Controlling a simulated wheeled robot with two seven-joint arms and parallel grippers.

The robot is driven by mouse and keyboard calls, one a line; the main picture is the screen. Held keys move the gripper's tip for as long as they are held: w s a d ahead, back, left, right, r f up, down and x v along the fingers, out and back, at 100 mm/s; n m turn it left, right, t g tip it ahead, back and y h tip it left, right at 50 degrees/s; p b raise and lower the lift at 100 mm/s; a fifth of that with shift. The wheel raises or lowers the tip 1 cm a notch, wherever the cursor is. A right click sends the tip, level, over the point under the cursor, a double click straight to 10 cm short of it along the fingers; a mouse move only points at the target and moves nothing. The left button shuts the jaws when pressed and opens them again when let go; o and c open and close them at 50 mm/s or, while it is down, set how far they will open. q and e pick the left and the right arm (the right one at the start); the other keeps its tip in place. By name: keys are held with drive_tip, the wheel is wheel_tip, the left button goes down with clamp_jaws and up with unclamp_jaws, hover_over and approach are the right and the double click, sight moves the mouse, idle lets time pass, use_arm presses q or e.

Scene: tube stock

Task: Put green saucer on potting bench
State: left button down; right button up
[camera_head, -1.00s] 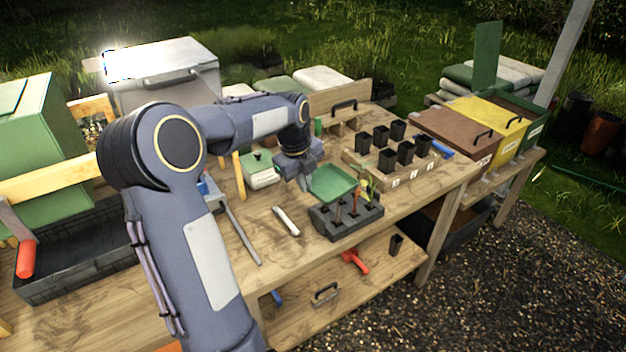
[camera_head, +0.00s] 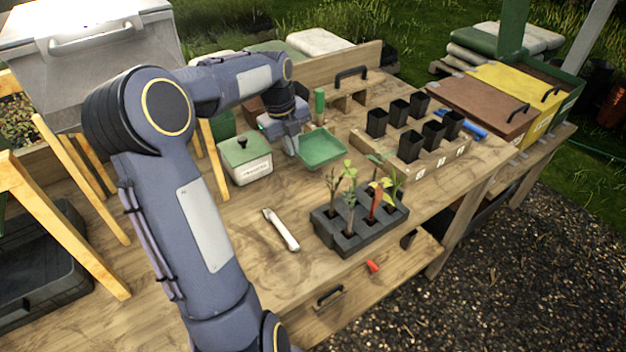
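The green saucer (camera_head: 321,149), a shallow square dish, is level at the middle of the potting bench (camera_head: 233,270), behind the seedling tray. My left gripper (camera_head: 297,146) reaches down from the left and is shut on the saucer's left rim; the fingertips are partly hidden. The saucer is low over the bench top; I cannot tell whether its underside touches the wood. My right gripper is not in view.
A black seedling tray (camera_head: 358,231) stands in front of the saucer. A green-lidded box (camera_head: 246,160) is to the left, and black pots in a wooden rack (camera_head: 413,147) to the right. A white-handled tool (camera_head: 281,229) lies at the front left. Bare wood surrounds the saucer.

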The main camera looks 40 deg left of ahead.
sight(296, 183)
use_arm(q)
wheel_tip(296, 183, down, 10)
drive_tip(key=shift+a+f, duration=0.1)
idle(0.4)
drive_tip(key=shift+f, duration=0.15)
drive_tip(key=c, duration=1.7)
unclamp_jaws()
